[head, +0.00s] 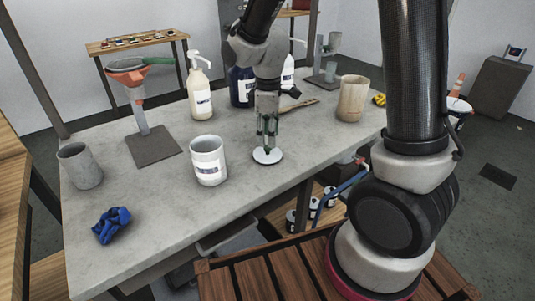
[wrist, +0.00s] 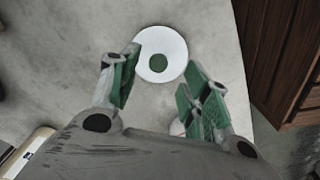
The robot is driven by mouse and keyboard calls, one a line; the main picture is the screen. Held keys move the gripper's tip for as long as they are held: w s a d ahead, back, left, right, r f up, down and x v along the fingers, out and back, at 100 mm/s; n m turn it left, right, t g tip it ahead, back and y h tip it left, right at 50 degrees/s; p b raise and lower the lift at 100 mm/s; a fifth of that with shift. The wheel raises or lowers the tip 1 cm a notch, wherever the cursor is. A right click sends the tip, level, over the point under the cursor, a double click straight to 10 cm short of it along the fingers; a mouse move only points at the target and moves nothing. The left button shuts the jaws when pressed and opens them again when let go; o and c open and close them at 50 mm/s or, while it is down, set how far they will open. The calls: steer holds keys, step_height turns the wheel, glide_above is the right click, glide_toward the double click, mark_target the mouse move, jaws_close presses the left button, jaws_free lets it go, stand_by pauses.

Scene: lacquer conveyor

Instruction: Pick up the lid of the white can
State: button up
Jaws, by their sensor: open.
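A round white lid (head: 267,158) with a green spot in its middle lies flat on the grey table. In the wrist view the lid (wrist: 173,48) is just beyond my fingertips, roughly between their lines. My gripper (head: 267,146) points down just above the lid, with its fingers apart and nothing between them; its green finger pads show in the wrist view (wrist: 160,82). In the head view I cannot tell whether the fingertips touch the lid. The white can (head: 209,167) stands upright and without a lid to the left of my gripper.
A grey cup (head: 80,167), a crumpled blue cloth (head: 111,226) and a funnel on a stand (head: 139,110) are at the left. A cream pump bottle (head: 199,90) and a dark blue container (head: 241,88) stand behind. A beige cup (head: 352,98) is at the right. The table's front edge is near the lid.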

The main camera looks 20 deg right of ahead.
mark_target(268, 151)
step_height(268, 151, down, 5)
steer(key=shift+w+r, duration=0.15)
steer(key=shift+r, duration=0.05)
steer(key=c, duration=1)
